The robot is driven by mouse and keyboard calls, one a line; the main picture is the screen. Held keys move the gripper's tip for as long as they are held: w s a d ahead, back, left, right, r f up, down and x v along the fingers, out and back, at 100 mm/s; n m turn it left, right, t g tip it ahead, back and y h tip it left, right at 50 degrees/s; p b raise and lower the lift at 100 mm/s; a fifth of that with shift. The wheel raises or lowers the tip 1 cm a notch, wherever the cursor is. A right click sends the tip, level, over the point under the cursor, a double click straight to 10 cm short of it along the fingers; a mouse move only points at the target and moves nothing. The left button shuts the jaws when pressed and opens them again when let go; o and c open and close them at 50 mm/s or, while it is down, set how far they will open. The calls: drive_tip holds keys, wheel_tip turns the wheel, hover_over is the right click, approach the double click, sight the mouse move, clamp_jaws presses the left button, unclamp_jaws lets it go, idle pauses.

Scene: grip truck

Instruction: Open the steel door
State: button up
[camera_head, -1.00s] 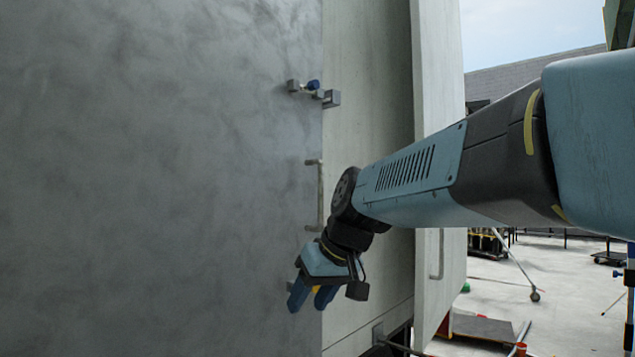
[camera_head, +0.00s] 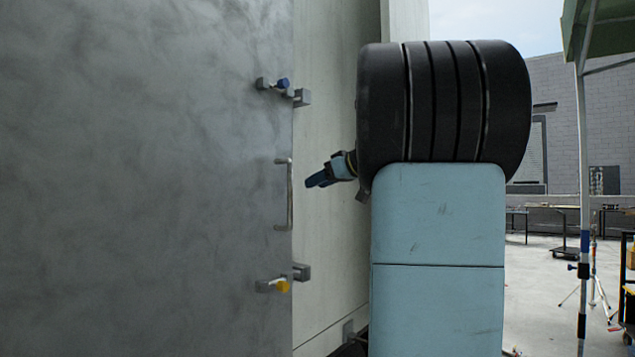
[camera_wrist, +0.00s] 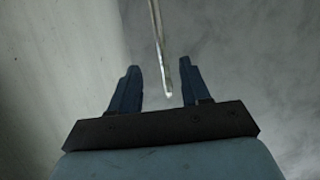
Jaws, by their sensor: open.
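The steel door (camera_head: 150,180) is a large grey panel filling the left of the head view. Its vertical bar handle (camera_head: 290,195) sits near the door's right edge. An upper latch with a blue knob (camera_head: 283,84) and a lower latch with a yellow knob (camera_head: 282,286) are on the same edge. My gripper (camera_head: 312,182) is just right of the handle, pointing left toward it, partly hidden behind my arm. In the wrist view my open fingers (camera_wrist: 156,84) have the handle bar (camera_wrist: 160,45) showing between and beyond them. I cannot tell how deep the bar lies.
A pale wall panel (camera_head: 335,130) stands right of the door edge. My arm blocks the middle right of the head view. A pole (camera_head: 583,180), tables (camera_head: 555,209) and a cart stand in the yard at right, where floor is open.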

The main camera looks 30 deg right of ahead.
hover_over(290, 223)
drive_tip(key=shift+w+d+f, duration=0.1)
drive_tip(key=shift+w+f, duration=0.15)
drive_tip(key=shift+f, duration=0.8)
drive_tip(key=shift+w+d+f, duration=0.1)
drive_tip(key=shift+w+f, duration=0.1)
drive_tip(key=shift+f, duration=0.85)
drive_tip(key=shift+c, duration=0.5)
clamp_jaws()
drive_tip(key=shift+s, duration=0.1)
drive_tip(key=s+d, duration=0.1)
drive_tip(key=s, duration=0.5)
drive_tip(key=shift+s, duration=0.15)
drive_tip(key=shift+d, duration=0.15)
drive_tip(key=s, duration=0.6)
drive_tip(key=shift+s+d, duration=0.25)
drive_tip(key=shift+d, duration=0.15)
